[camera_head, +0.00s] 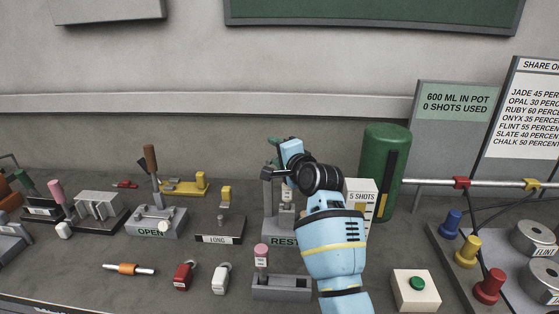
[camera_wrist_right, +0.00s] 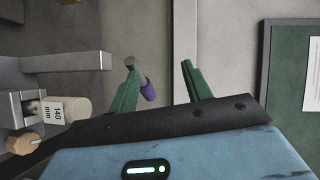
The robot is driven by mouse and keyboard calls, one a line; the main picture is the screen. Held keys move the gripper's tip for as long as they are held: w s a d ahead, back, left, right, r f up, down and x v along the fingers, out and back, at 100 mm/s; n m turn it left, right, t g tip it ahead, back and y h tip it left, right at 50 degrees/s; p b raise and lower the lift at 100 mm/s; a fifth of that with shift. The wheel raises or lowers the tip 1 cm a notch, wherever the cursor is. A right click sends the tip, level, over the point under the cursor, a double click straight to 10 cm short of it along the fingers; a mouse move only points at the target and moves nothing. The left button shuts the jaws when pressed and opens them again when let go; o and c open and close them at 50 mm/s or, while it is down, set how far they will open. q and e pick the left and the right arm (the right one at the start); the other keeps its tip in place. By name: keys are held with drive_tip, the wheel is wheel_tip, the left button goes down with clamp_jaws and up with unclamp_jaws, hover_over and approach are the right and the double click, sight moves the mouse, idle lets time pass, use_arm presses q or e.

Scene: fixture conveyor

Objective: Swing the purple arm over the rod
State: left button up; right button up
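The purple arm (camera_wrist_right: 149,90) shows only in part in the right wrist view, beside the left-hand finger and partly behind it. A grey rounded end (camera_wrist_right: 130,62) shows just beyond that finger's tip. My right gripper (camera_wrist_right: 157,64) has its two green fingers apart, with wall seen between them. In the head view my right gripper (camera_head: 272,171) is beside the grey fixture (camera_head: 268,198) marked REST, and my light blue arm hides part of it. A pale cylinder (camera_wrist_right: 76,108) labelled 140 mm sits on the fixture; I cannot tell whether it is the rod. My left gripper is not in view.
A green cylinder (camera_head: 384,165) and a white 5 SHOTS box (camera_head: 361,198) stand right of the fixture. A grey tray with a pink-topped peg (camera_head: 282,289) lies in front. A green-button box (camera_head: 416,290) is front right. Other fixtures line the left.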

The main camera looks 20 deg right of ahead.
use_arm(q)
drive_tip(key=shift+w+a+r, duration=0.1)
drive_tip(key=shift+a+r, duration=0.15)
use_arm(e)
drive_tip(key=s, duration=0.1)
drive_tip(key=s+a, duration=0.1)
drive_tip(key=s, duration=0.1)
drive_tip(key=s+a+r, duration=0.1)
drive_tip(key=s, duration=0.1)
drive_tip(key=shift+s, duration=0.25)
drive_tip(key=shift+f, duration=0.1)
